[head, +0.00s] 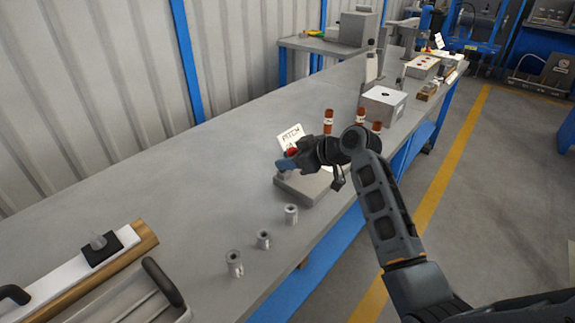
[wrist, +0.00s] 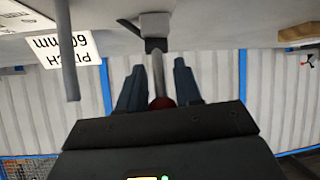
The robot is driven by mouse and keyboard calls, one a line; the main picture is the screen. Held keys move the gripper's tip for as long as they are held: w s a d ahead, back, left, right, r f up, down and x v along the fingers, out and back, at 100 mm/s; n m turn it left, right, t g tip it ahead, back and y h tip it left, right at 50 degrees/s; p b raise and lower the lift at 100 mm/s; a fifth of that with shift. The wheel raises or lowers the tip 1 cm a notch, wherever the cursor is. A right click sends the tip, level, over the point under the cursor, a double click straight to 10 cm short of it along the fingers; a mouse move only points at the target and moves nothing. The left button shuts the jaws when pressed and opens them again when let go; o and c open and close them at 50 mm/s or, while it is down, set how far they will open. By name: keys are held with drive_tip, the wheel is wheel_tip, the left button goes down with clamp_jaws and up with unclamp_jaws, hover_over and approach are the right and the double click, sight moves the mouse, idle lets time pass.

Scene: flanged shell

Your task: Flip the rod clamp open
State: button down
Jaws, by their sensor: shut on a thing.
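The rod clamp shows in the wrist view as a grey lever rod (wrist: 158,72) running from a dark bracket (wrist: 155,45) to a red knob (wrist: 161,102). My gripper (wrist: 159,75) has one finger on each side of the rod and is shut on the lever near its knob. In the head view my gripper (head: 284,165) is above the grey base plate (head: 310,188), with the red knob (head: 292,152) showing just behind it. My gripper and wrist hide most of the clamp in the head view.
A thin grey post (wrist: 66,55) is left of my fingers in the wrist view. Several metal cylinders (head: 264,239) stand in front, and brown-red cylinders (head: 328,121) stand behind.

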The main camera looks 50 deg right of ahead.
idle(0.4)
drive_tip(key=c, duration=0.8)
unclamp_jaws()
drive_tip(key=shift+c, duration=0.2)
drive_tip(key=v, duration=0.8)
drive_tip(key=shift+f+b, duration=0.2)
drive_tip(key=shift+b, duration=0.1)
